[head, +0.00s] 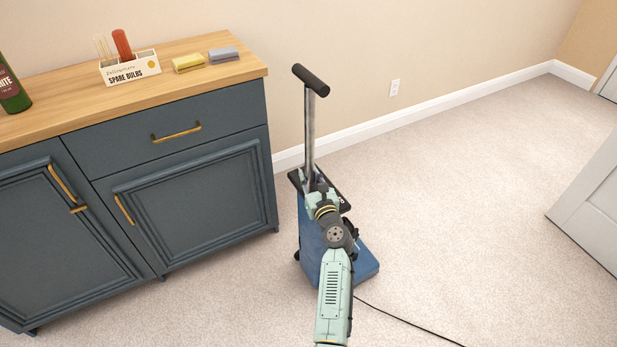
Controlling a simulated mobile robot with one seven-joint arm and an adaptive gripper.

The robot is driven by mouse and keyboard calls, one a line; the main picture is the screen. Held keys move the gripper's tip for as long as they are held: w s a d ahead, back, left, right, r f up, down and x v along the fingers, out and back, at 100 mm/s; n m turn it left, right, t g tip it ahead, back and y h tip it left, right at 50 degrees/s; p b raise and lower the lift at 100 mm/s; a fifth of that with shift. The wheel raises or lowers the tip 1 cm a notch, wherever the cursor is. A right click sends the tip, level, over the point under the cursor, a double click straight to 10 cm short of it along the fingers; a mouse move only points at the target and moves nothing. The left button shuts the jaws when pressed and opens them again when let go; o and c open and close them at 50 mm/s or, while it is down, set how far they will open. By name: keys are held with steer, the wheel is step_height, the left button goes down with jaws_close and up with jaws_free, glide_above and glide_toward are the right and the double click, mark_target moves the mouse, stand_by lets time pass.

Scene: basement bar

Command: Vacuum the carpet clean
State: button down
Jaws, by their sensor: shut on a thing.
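An upright vacuum cleaner (311,236) stands on the carpet in the middle of the head view, just right of the cabinet. It has a blue body, a metal pole and a black handle grip (311,80) at the top. My gripper (318,190) is at the lower end of the pole, shut on the vacuum; my arm hides part of the body and the exact contact. The blue floor head (367,266) shows to the right of my arm. The pale beige carpet (450,200) looks speckled; I cannot make out distinct dirt on it.
A black cord (410,326) trails lower right. A white door (590,205) stands at right. Open carpet lies between.

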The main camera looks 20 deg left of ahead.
stand_by(0.3)
steer(key=c, duration=1.3)
jaws_free()
steer(key=shift+s, duration=0.1)
steer(key=v, duration=1.2)
steer(key=shift+r, duration=0.1)
